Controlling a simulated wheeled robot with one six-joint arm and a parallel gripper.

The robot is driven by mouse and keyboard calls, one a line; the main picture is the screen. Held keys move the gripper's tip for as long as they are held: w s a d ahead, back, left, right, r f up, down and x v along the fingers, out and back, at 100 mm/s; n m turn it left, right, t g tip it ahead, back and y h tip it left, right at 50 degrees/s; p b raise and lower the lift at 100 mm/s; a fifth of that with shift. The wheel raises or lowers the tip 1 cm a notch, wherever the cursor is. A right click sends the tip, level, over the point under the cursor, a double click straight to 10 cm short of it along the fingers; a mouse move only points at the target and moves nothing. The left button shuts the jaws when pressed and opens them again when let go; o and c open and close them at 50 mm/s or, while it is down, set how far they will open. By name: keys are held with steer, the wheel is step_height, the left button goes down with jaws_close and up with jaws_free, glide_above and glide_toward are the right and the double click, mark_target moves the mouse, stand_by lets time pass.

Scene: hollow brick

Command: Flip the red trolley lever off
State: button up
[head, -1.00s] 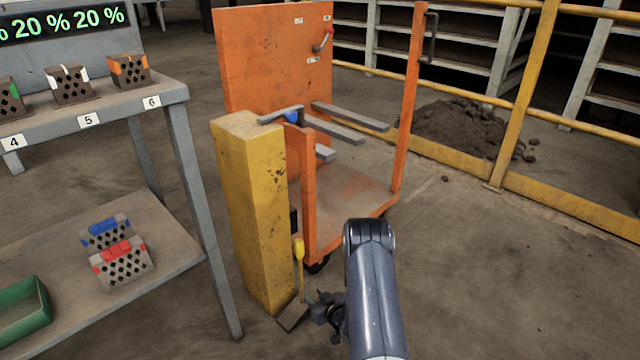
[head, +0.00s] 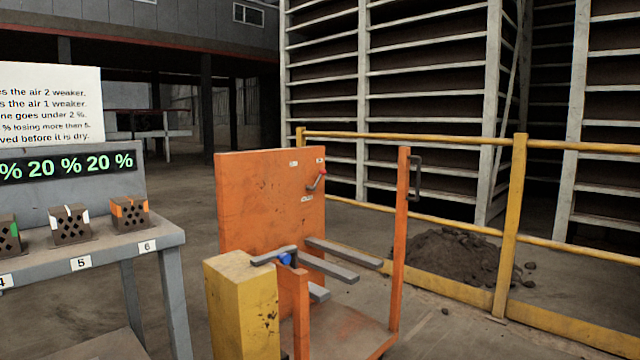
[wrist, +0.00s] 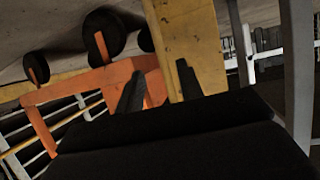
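The orange trolley (head: 268,205) stands behind the yellow post in the head view. The small red-tipped lever (head: 318,180) is on its upright panel, near the upper right edge, slanting up to the right. Small white labels sit above and below it, too small to read. In the wrist view, my gripper (wrist: 158,88) shows two dark fingers held apart with nothing between them. Beyond them are the trolley's orange frame and dark wheels, seen tilted from low down. The red lever does not show there. My gripper is out of the head view.
The yellow post (head: 240,305) blocks the trolley's near left corner. Grey bars (head: 332,262) and a blue part (head: 285,259) stick out in front of the panel. A grey table (head: 90,255) with perforated bricks is at left. A yellow railing (head: 510,225) and dirt pile (head: 455,255) are at right.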

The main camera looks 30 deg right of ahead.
steer(key=shift+r, duration=0.25)
steer(key=shift+c, duration=0.7)
steer(key=a+r+m+p, duration=0.1)
steer(key=r+p, duration=0.1)
steer(key=r, duration=0.1)
steer(key=w+r+m+p, duration=0.1)
steer(key=r+p, duration=0.2)
steer(key=r, duration=0.1)
steer(key=a+r+t+y+p, duration=0.1)
steer(key=r+p, duration=0.2)
steer(key=shift+w+a+r+m, duration=0.15)
steer(key=shift+a+r+m, duration=0.2)
steer(key=shift+m, duration=0.05)
jaws_close()
steer(key=a+r+m+t+y+p, duration=0.1)
steer(key=a+r+m+p, duration=0.3)
steer(key=r+p, duration=0.7)
steer(key=a+r+m+t+y+p, duration=0.1)
steer(key=a+r+m+y+p, duration=0.3)
steer(key=r+p, duration=0.7)
steer(key=a+r+m+y+p, duration=0.3)
steer(key=a+r+m+p, duration=0.3)
steer(key=r, duration=2.2)
steer(key=m+p, duration=0.1)
steer(key=p, duration=0.4)
steer(key=shift+a+m+t, duration=0.15)
steer(key=shift+m+t, duration=0.15)
steer(key=shift+t, duration=0.1)
steer(key=shift+w, duration=0.1)
